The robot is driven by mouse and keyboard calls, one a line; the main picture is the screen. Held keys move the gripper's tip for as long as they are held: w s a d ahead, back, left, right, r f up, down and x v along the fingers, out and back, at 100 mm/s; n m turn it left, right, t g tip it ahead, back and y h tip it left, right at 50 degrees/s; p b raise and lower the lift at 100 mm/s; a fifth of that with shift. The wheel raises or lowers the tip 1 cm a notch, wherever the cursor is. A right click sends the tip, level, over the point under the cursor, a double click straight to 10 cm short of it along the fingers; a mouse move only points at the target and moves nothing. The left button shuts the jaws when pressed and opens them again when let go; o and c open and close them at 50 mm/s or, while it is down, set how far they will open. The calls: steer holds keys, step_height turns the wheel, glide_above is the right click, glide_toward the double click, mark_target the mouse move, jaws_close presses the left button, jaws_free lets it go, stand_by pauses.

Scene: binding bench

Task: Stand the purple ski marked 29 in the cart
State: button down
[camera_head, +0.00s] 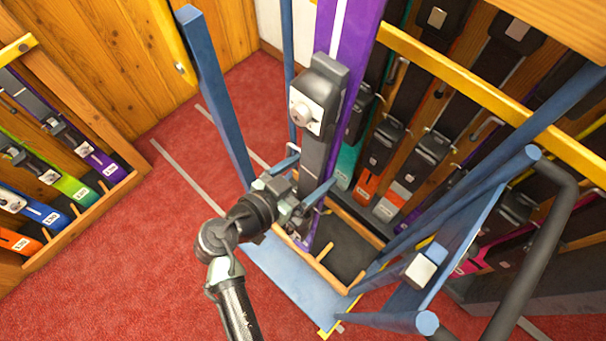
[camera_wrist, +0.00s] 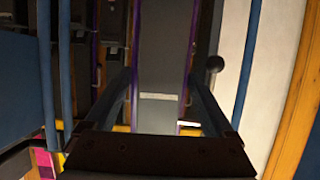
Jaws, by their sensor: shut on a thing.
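The purple ski (camera_head: 355,48) stands close to upright inside the blue-framed cart (camera_head: 292,277), with its black and grey binding facing me. My gripper (camera_head: 305,176) is shut on the ski below the binding, one finger on each side. The ski's lower end reaches down to the cart's dark tray, beside the wooden dividers; I cannot tell whether it touches the bottom. In the wrist view the ski (camera_wrist: 162,60) shows as a grey band with purple edges between my fingers (camera_wrist: 162,108). No number 29 is readable.
A wooden rack (camera_head: 85,215) with several coloured skis stands at the left. Another rack of skis (camera_head: 405,175) stands behind the cart, under a yellow rail (camera_head: 470,80). Blue posts (camera_head: 215,95) and a dark handle (camera_head: 535,250) flank the cart. Red carpet is clear to the left.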

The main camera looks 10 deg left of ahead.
mark_target(320, 161)
steer(key=w+d+f+b, duration=0.2)
steer(key=w+f+b, duration=0.1)
steer(key=f+b, duration=0.1)
steer(key=shift+w+d+f, duration=0.15)
steer(key=shift+w+f, duration=0.1)
steer(key=shift+f, duration=0.6)
stand_by(0.3)
steer(key=shift+c, duration=0.5)
jaws_free()
steer(key=shift+o, duration=0.5)
steer(key=shift+s+f, duration=0.15)
steer(key=shift+f, duration=0.15)
